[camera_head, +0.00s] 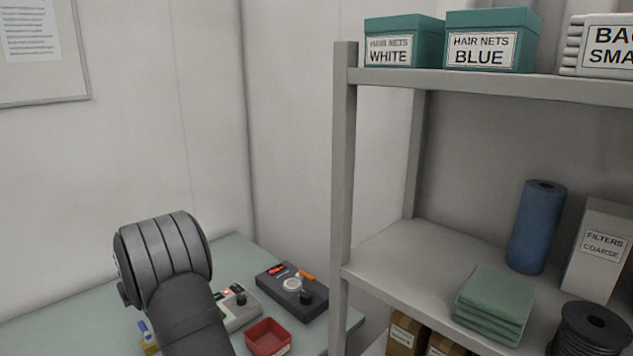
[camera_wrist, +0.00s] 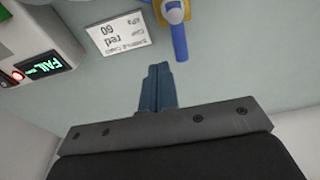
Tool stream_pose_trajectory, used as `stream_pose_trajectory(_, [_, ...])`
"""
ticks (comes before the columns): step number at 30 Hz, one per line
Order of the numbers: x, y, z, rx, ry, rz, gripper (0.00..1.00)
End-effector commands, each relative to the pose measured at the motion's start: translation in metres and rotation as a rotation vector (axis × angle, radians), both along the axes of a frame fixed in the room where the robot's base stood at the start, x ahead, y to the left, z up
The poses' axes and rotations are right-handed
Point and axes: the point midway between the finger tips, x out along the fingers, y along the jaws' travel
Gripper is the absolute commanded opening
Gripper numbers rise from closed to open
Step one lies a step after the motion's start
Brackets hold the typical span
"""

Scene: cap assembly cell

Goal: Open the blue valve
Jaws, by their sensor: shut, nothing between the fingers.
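The blue valve handle (camera_wrist: 180,42) sits on a yellow body (camera_wrist: 187,10) at the top of the wrist view, just right of centre. In the head view the blue handle (camera_head: 144,329) and yellow body show beside my arm at the lower left, partly cut off by it. My gripper (camera_wrist: 160,68) is shut and empty, its blue fingers together. In the wrist picture the fingertips lie just left of and below the handle's end. I cannot tell whether they touch it or how high they are. My arm hides the gripper in the head view.
A printed card (camera_wrist: 124,33) lies left of the valve. A tester with a green "FAIL" display (camera_wrist: 44,65) is further left. A red tray (camera_head: 268,337), a light control box (camera_head: 241,312) and a dark box (camera_head: 310,303) stand right of my arm, before a grey shelf post (camera_head: 343,180).

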Motion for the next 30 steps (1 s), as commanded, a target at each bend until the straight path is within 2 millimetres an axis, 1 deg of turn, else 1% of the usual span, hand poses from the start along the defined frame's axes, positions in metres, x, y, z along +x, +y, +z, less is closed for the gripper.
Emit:
stream_pose_trajectory(24, [0.0, 0.0, -0.033, -0.001, 0.001, 0.0, 0.0])
stream_pose_trajectory(30, [0.0, 0.0, -0.038, 0.0, 0.0, 0.0, 0.0])
